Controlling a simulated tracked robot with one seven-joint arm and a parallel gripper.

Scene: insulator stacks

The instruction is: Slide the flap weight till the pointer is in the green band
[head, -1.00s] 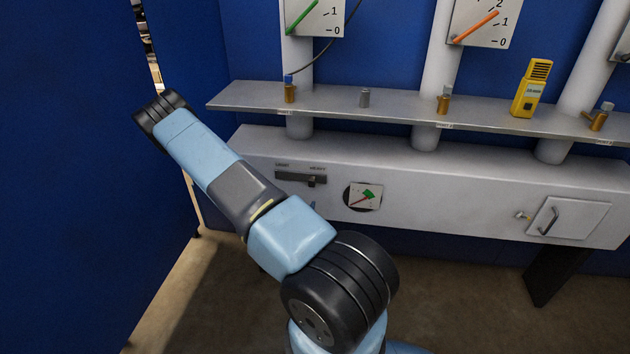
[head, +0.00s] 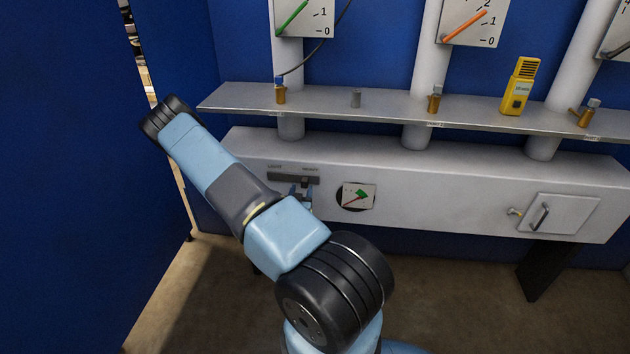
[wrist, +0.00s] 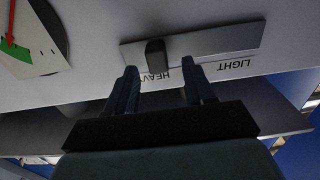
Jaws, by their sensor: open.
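The flap weight is a dark knob (wrist: 155,53) on a grey slide plate (wrist: 215,43) marked LIGHT and HEAVY. It sits near the HEAVY end; the slide (head: 285,176) also shows on the white duct in the head view. My gripper (wrist: 161,76) is open, its two fingers pointing at the plate. The knob lies just ahead of the fingertips, between their lines; contact is not visible. The round dial (head: 357,197) to the right of the slide has a red pointer and a green band (wrist: 14,51). The pointer meets the green; I cannot tell if it is inside.
A shelf (head: 390,110) above carries brass valves and a yellow meter (head: 520,87). A hatch with a handle (head: 540,216) is at the right of the duct (head: 440,190). A blue wall (head: 70,180) stands close on the left.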

